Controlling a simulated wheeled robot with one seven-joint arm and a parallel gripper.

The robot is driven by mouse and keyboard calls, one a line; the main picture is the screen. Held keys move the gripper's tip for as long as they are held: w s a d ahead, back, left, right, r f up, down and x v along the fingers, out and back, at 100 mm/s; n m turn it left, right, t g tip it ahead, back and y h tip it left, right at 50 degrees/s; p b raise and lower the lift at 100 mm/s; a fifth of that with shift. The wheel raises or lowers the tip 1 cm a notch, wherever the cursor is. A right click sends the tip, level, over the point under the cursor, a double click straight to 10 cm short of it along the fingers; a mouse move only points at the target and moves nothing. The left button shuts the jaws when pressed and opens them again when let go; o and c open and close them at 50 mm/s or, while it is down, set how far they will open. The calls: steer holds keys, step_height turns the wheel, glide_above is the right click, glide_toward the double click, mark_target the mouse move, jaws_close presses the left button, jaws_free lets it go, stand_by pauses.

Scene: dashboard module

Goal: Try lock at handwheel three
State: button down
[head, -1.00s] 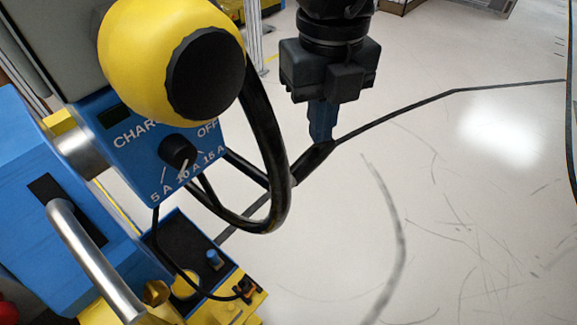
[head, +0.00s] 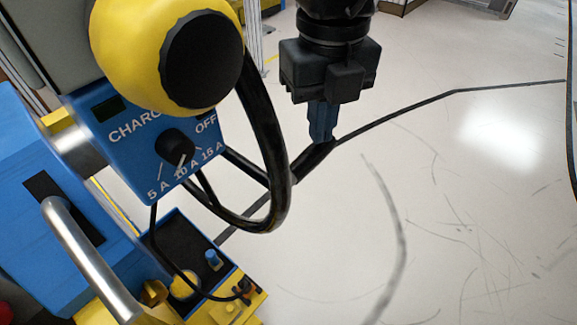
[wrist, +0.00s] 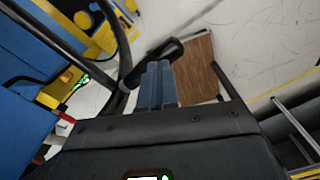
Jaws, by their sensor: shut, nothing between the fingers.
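A black handwheel rim (head: 276,190) curves below a large yellow knob with a black face (head: 205,60). A dark crank handle (head: 312,162) sticks out from the rim's right side. My gripper (head: 322,138) points down with its blue fingers shut and empty. Its tips are at the handle's upper end; I cannot tell whether they touch. In the wrist view the shut fingers (wrist: 157,66) overlap the black handle (wrist: 150,58) just beyond them. The rest of the wheel is partly hidden behind the knob and panel. No wheel number or lock is readable.
A blue CHARGE panel (head: 125,155) with a black dial stands left of the wheel. Below are a silver grab bar (head: 90,260), a blue-edged tray (head: 180,245) and a cable. Open pale floor (head: 460,210) lies to the right.

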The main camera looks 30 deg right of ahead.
steer(key=shift+f+b, duration=0.6)
steer(key=shift+b, duration=0.1)
stand_by(0.6)
step_height(320, 180, up, 8)
steer(key=p, duration=0.3)
stand_by(0.6)
stand_by(0.4)
